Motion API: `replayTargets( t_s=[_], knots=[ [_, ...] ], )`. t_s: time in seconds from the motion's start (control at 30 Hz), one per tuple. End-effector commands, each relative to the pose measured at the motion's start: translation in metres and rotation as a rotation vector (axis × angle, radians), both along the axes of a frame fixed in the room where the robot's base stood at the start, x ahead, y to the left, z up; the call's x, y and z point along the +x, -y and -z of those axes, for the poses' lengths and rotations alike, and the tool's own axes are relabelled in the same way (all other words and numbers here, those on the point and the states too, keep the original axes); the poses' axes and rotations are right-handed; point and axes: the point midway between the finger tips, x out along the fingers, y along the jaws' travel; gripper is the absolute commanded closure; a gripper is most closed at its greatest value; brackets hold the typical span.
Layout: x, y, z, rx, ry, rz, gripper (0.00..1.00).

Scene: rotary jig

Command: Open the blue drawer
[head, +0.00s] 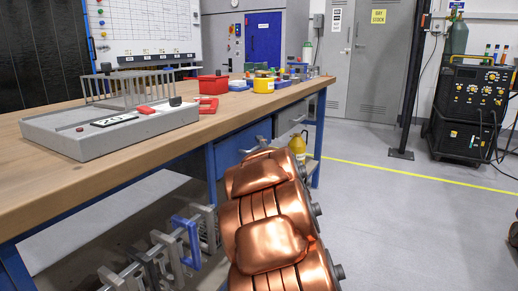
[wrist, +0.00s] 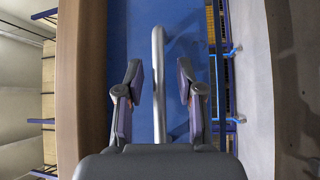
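The blue drawer (head: 229,149) is under the workbench top in the head view, partly hidden by my copper-coloured arm. It looks shut. In the wrist view, the blue drawer front (wrist: 116,40) fills the middle. A silver bar handle (wrist: 158,110) runs along it. My gripper (wrist: 159,66) is open, with one finger on each side of the handle. Gaps show between the bar and both fingers, so it is not gripped. My gripper is hidden behind the arm in the head view.
The wooden workbench (head: 40,129) carries a grey tray fixture (head: 95,146), red bins (head: 213,86) and a yellow container (head: 263,84). Metal frames (head: 165,255) stand below it. A welding machine (head: 470,105) is at the right.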

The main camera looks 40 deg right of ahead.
Motion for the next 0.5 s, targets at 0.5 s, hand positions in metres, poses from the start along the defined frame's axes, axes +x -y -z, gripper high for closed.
replayTargets(
  t_s=[0.5],
  knots=[
    [0.0,-0.0003,-0.0004,-0.001,0.001,-0.001,1.0]
  ],
)
